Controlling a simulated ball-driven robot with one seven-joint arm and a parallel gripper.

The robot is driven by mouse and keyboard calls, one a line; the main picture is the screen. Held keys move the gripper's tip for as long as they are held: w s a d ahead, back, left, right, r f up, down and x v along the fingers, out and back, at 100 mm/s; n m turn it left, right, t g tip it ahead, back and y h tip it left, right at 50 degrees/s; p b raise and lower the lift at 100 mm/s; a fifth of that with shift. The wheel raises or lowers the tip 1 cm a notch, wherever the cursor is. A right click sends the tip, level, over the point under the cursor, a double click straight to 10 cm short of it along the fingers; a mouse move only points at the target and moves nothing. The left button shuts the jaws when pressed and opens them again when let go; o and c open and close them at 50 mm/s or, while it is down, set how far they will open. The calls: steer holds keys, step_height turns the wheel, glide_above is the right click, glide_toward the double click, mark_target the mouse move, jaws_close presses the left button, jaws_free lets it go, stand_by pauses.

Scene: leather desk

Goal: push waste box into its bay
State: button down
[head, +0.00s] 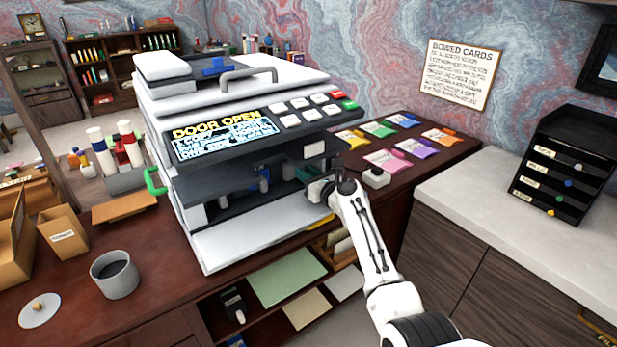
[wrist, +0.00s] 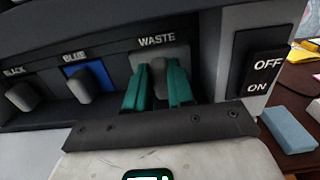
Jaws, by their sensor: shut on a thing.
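The open machine (head: 235,95) stands on the leather desk, and its screen reads "DOOR OPEN". My gripper (head: 308,172) reaches into its open front from the right. In the wrist view, my gripper's teal fingers (wrist: 158,72) are shut on the grey grip of the waste box (wrist: 172,54), under the "WASTE" label. The fingers and the dark gripper body hide much of the box, and I cannot tell how deep it sits in its bay. To its left are the grey grips under the "BLUE" (wrist: 83,86) and "BLACK" (wrist: 22,97) labels.
The white lowered door (head: 255,235) lies below my gripper. An OFF/ON switch (wrist: 262,72) is right of the waste bay. A blue block (wrist: 288,129) lies on the desk at right. A grey cup (head: 115,275) and coloured packets (head: 387,160) stand clear of the arm.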

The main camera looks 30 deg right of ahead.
steer(key=shift+w+b, duration=0.65)
steer(key=shift+w, duration=0.15)
steer(key=c, duration=0.9)
jaws_free()
steer(key=s+p, duration=0.2)
steer(key=s, duration=0.8)
steer(key=shift+s+d+f+p, duration=0.1)
steer(key=shift+s+d+p, duration=0.05)
steer(key=shift+s+p, duration=0.2)
